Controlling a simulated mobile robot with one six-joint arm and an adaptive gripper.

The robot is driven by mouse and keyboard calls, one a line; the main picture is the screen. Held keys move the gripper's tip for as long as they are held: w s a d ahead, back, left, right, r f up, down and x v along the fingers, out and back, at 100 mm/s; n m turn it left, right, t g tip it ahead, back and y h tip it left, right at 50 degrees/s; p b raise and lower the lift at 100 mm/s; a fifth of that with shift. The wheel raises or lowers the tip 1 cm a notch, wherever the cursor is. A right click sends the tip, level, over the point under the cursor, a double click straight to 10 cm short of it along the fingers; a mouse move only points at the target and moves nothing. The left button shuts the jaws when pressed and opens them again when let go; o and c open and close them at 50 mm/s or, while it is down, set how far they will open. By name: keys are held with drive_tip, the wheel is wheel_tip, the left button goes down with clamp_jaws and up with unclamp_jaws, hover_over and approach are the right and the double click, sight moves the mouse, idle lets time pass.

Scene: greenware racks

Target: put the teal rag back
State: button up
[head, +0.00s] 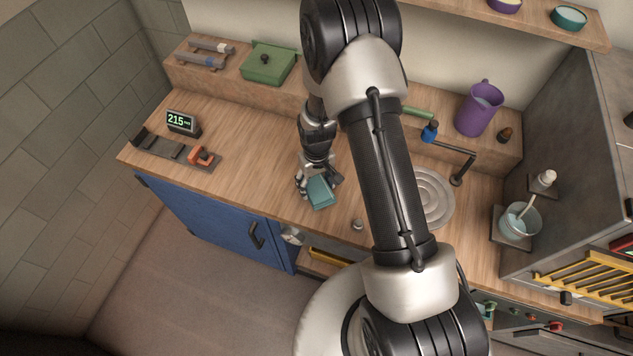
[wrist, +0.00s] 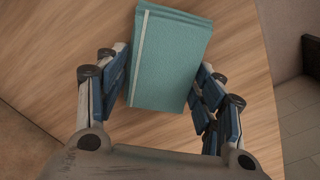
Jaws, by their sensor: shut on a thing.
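The teal rag (wrist: 168,62) is a folded, flat block with a pale stripe along one side. In the head view the teal rag (head: 320,192) is at the front part of the wooden counter, below my gripper. My gripper (head: 318,184) points down there, and in the wrist view its blue-padded fingers (wrist: 160,85) stand on both sides of the rag, closed on it. Whether the rag touches the counter I cannot tell.
A small grey knob (head: 358,224) stands on the counter right of the rag, with a round sink (head: 432,197) beyond. A digital display (head: 183,122) and a dark rail with an orange clamp (head: 203,156) lie to the left. A green box (head: 268,64) and purple jug (head: 479,108) stand on the back ledge.

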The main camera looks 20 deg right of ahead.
drive_tip(key=shift+f+b, duration=0.35)
drive_tip(key=shift+f, duration=0.15)
drive_tip(key=o, duration=1.1)
wheel_tip(320, 180, up, 12)
wheel_tip(320, 180, up, 10)
drive_tip(key=s+t+b, duration=0.1)
drive_tip(key=s, duration=0.1)
drive_tip(key=s+r+t+b, duration=0.1)
drive_tip(key=s+r, duration=0.3)
drive_tip(key=s, duration=0.2)
drive_tip(key=s+r+m+t+b, duration=0.1)
drive_tip(key=s+r, duration=0.3)
drive_tip(key=s, duration=0.3)
drive_tip(key=s+r+t+b, duration=0.1)
drive_tip(key=s+r+b, duration=0.1)
drive_tip(key=s+r, duration=0.2)
drive_tip(key=shift+s+d+m+t, duration=0.15)
drive_tip(key=shift+s+m+t, duration=0.2)
drive_tip(key=shift+s, duration=1.4)
